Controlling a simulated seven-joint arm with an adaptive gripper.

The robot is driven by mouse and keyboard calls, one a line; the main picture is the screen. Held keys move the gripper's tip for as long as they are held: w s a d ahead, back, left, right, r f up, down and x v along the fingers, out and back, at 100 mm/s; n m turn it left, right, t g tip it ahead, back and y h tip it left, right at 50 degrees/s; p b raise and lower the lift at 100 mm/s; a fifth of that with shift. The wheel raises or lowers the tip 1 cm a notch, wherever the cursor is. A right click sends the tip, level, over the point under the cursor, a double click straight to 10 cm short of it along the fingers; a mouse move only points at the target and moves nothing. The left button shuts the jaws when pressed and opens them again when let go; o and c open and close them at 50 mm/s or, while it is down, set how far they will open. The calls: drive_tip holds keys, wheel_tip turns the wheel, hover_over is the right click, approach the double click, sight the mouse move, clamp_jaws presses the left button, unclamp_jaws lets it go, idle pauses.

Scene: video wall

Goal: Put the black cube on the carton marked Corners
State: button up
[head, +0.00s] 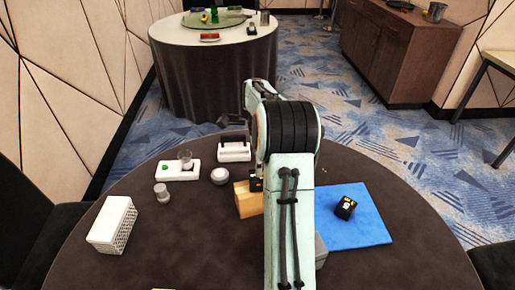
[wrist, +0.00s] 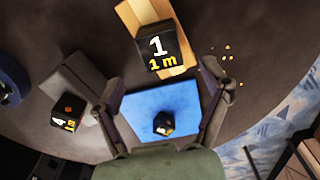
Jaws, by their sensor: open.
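Several black cubes show. One with yellow and white marks lies on the blue mat (head: 365,229) in the head view (head: 345,207); a small black cube also shows on the mat in the wrist view (wrist: 163,124). A larger black cube marked "1" and "1 m" (wrist: 160,47) shows over the wooden block (wrist: 183,20). Another marked black cube (wrist: 67,119) is at the left, by a grey box. My gripper (wrist: 163,82) is open, with the mat and its cube seen between and below its fingers. In the head view my arm hides it. I cannot read "Corners" on anything.
On the dark round table, the wooden block (head: 249,201) is left of my arm and a grey box (head: 320,250) is partly hidden by it. A white perforated box (head: 112,225), a grey cylinder (head: 162,193), a white tray (head: 178,174) and a round puck (head: 220,176) stand left.

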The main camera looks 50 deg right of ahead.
wheel_tip(320, 180, up, 5)
drive_tip(key=s+a+r+n, duration=0.2)
drive_tip(key=a+r+n, duration=0.1)
drive_tip(key=a+n, duration=0.55)
drive_tip(key=s+a+r+n, duration=0.25)
drive_tip(key=a+n, duration=0.25)
drive_tip(key=a, duration=0.7)
drive_tip(key=s+a+f+n, duration=0.4)
drive_tip(key=s+a+n, duration=0.9)
drive_tip(key=s+n, duration=0.1)
drive_tip(key=shift+s+n+y, duration=0.35)
drive_tip(key=shift+y, duration=0.05)
